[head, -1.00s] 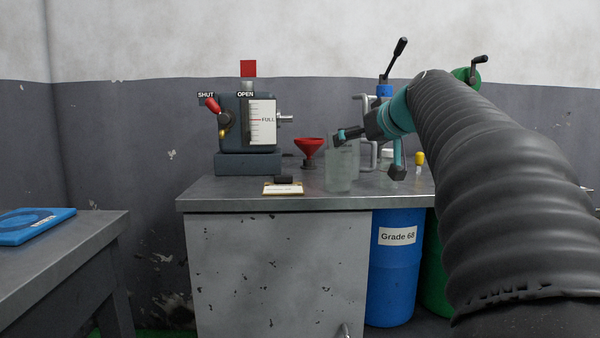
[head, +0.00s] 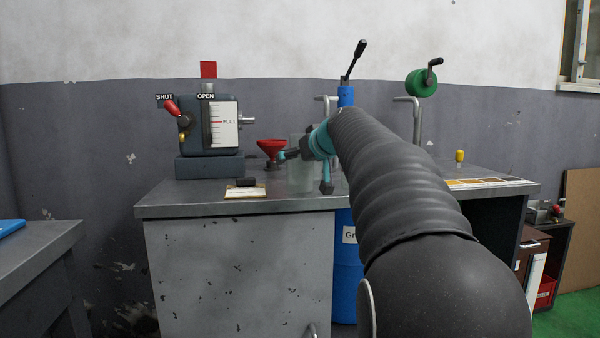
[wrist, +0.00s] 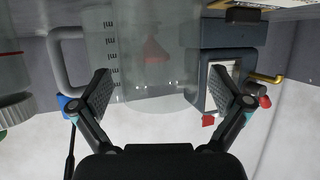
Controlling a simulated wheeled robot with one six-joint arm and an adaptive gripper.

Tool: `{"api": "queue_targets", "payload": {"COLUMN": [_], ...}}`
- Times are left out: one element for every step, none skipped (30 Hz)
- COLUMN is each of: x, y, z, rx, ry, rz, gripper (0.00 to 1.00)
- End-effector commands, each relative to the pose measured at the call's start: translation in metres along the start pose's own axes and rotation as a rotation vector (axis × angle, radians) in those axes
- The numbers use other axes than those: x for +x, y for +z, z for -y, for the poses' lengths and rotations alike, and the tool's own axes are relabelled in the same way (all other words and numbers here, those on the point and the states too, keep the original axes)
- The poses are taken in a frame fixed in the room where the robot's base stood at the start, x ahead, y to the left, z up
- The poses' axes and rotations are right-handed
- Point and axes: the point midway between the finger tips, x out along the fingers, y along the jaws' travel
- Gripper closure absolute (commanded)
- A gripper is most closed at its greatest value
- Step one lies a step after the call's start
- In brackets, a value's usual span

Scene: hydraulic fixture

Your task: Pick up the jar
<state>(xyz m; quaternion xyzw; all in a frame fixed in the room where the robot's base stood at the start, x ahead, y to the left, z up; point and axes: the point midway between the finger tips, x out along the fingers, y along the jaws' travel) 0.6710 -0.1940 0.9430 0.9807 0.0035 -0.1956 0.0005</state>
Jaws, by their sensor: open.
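The jar (head: 301,180) is a clear, greyish vessel standing upright on the metal bench, just right of the red funnel. In the wrist view the jar (wrist: 150,75) appears upside down, with dark scale marks along one side. My gripper (head: 290,155) is at the jar's upper part in the head view, and my arm hides some of the jar's right side. In the wrist view my gripper (wrist: 160,82) is open, its two fingers apart with the jar showing between and beyond them. I cannot tell whether either finger touches the jar.
The bench (head: 240,205) carries a gauge unit (head: 208,130) with a red lever, a red funnel (head: 271,148) and a small card with a black block (head: 246,184). A pump with a black handle (head: 346,95) stands behind my arm. The bench front is mostly clear.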

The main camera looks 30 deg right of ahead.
Motion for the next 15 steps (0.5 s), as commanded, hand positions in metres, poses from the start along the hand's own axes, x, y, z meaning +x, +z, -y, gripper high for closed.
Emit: {"api": "queue_targets", "payload": {"x": [0.0002, 0.0000, -0.0001, -0.0002, -0.0002, -0.0003, -0.0003, -0.0003, -0.0004, -0.0004, -0.0004, -0.0004, -0.0004, -0.0004, -0.0006], "y": [-0.0003, -0.0003, -0.0003, -0.0003, -0.0003, -0.0003, -0.0003, -0.0003, -0.0003, -0.0003, -0.0003, -0.0003, -0.0003, -0.0002, -0.0005], "z": [0.0000, 0.0000, 0.0000, 0.0000, 0.0000, 0.0000, 0.0000, 0.0000, 0.0000, 0.0000, 0.0000, 0.0000, 0.0000, 0.0000, 0.0001], "rx": [0.000, 0.000, 0.000, 0.000, 0.000, 0.000, 0.000, 0.000, 0.000, 0.000, 0.000, 0.000, 0.000, 0.000, 0.000], "ry": [0.000, 0.000, 0.000, 0.000, 0.000, 0.000, 0.000, 0.000, 0.000, 0.000, 0.000, 0.000, 0.000, 0.000, 0.000], "rz": [-0.001, -0.001, -0.001, -0.001, -0.001, -0.001, -0.001, -0.001, -0.001, -0.001, -0.001, -0.001, -0.001, -0.001, -0.001], "gripper": [0.00, 0.00, 0.00, 0.00, 0.00, 0.10, 0.18, 0.25, 0.35, 0.43, 0.50, 0.60, 0.68, 0.68, 0.68]}}
